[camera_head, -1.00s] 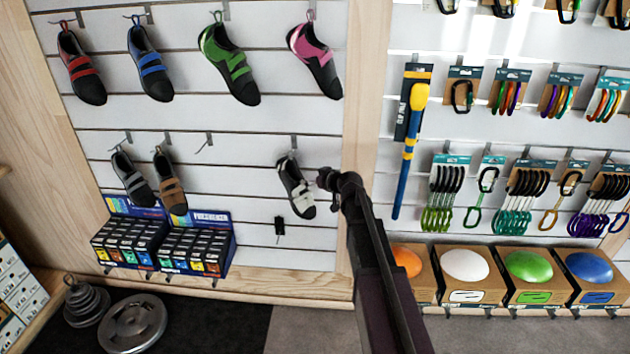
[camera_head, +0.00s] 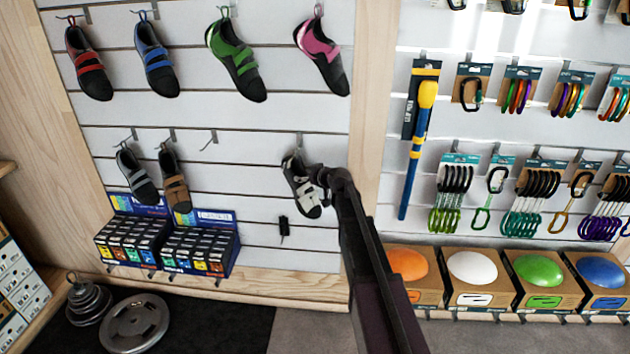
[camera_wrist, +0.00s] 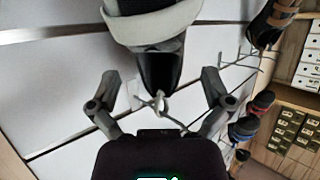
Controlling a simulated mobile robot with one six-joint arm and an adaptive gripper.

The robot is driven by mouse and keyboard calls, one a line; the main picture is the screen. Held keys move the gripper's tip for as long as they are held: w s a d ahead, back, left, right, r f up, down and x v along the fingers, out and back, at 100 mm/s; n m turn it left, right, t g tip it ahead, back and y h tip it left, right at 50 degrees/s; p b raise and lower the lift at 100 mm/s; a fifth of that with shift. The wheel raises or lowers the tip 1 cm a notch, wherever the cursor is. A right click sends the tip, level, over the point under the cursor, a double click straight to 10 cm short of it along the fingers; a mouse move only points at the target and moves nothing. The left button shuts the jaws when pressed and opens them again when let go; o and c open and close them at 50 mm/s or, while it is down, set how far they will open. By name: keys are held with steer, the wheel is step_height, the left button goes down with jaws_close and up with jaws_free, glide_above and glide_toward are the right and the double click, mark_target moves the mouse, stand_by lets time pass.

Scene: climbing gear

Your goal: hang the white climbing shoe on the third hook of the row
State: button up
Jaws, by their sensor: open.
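The white climbing shoe (camera_head: 308,195), white with dark parts, hangs on the rightmost hook of the lower row. It also shows at the top of the wrist view (camera_wrist: 150,28), its heel loop (camera_wrist: 160,104) at the hook. My gripper (camera_wrist: 160,82) is open and empty, its fingers apart on either side of the shoe's dark heel end. In the head view my wrist covers part of the shoe's right side. The third hook (camera_head: 209,141) of the lower row is bare; a bare hook also shows right of the shoe in the wrist view (camera_wrist: 238,62).
A grey shoe (camera_head: 137,178) and a brown shoe (camera_head: 174,182) hang on the first two lower hooks. Several shoes hang above. Boxed displays (camera_head: 200,250) stand below. A small black item (camera_head: 283,228) hangs under the white shoe. The panel around the third hook is clear.

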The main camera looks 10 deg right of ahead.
mark_target(297, 171)
steer(key=shift+b+x, duration=1)
steer(key=shift+x, duration=2.15)
steer(key=c, duration=0.9)
steer(key=shift+c, duration=0.4)
steer(key=shift+r, duration=0.2)
steer(key=shift+r+p, duration=0.35)
steer(key=shift+p, duration=0.25)
steer(key=shift+s+a+r, duration=0.1)
